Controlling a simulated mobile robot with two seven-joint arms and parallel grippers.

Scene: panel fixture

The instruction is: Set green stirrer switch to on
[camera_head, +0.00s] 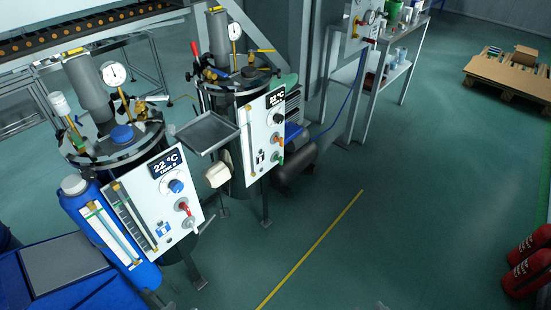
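The panel (263,150) on the farther tank is a white upright board with a dark display reading 22 °C. A green switch (278,158) sits low on its right side, below an orange switch (279,139) and a black knob (278,118). The green switch is too small for me to tell its setting. The nearer tank has a similar panel (158,205) with a blue knob (176,186) and a red-handled switch (183,207). I cannot make out either of my grippers in this view.
A grey tray (208,133) juts out left of the farther panel. A blue cylinder (112,235) stands beside the nearer tank. Red extinguishers (528,262) stand at the right edge. The floor right of the tanks is open, with a yellow line (312,248) across it.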

